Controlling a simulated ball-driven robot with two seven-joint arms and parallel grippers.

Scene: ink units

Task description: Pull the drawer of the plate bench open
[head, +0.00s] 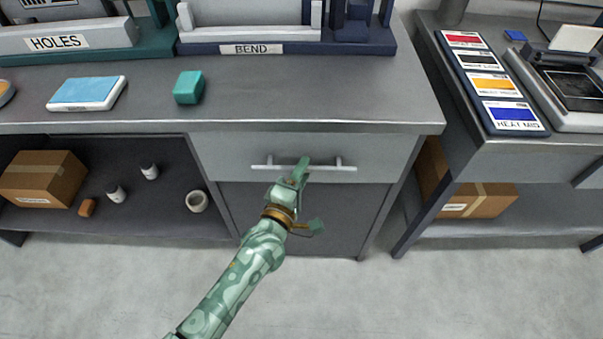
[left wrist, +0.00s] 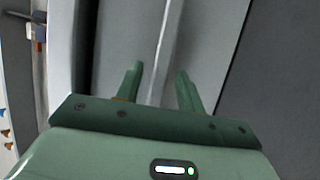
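The plate bench (head: 330,95) has a grey top and a light grey drawer (head: 225,148) under it at the right end. The drawer looks shut, its front flush with the bench. A thin metal bar handle (head: 335,168) runs across its front and also shows in the left wrist view (left wrist: 167,35). My left gripper (head: 309,194) is in front of the handle, open and empty. In the left wrist view the bar lines up between its two fingers (left wrist: 160,78); whether they reach past it I cannot tell. The upper finger hides part of the bar. My right gripper is not in view.
On the bench top are a teal block (head: 188,87), a blue-topped pad (head: 87,93) and the HOLES (head: 62,40) and BEND (head: 255,48) stations. The open shelf at left holds a carton (head: 42,178) and small items. Another table (head: 500,150) stands at right. The floor (head: 350,300) in front is clear.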

